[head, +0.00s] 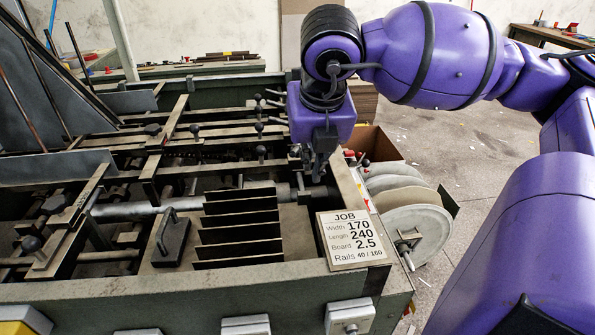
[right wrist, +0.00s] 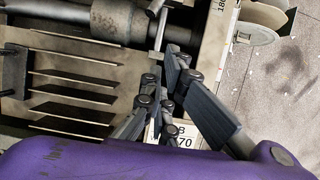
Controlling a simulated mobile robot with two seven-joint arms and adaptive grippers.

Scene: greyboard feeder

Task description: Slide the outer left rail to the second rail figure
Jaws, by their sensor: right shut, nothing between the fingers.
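The job card (head: 351,239) at the machine's front right reads Width 170, Length 240, Board 2.5, Rails 40 / 160. Flat metal rails cross the feeder bed; one slanting rail (head: 70,222) with a black knob (head: 32,244) lies at the far left, but I cannot tell for sure that it is the outer left rail. My right gripper (head: 318,178) points down over the bed's right edge, above the card and far from that rail. It is shut and empty; its fingers also show in the right wrist view (right wrist: 166,88). My left gripper is out of view.
Several upright dark plates (head: 240,236) and a black-handled block (head: 172,240) stand in the bed. A round bar (head: 135,210) crosses behind them. Black-knobbed levers (head: 270,102) stick up near my right gripper. Pale reels (head: 415,222) stand beyond the right edge.

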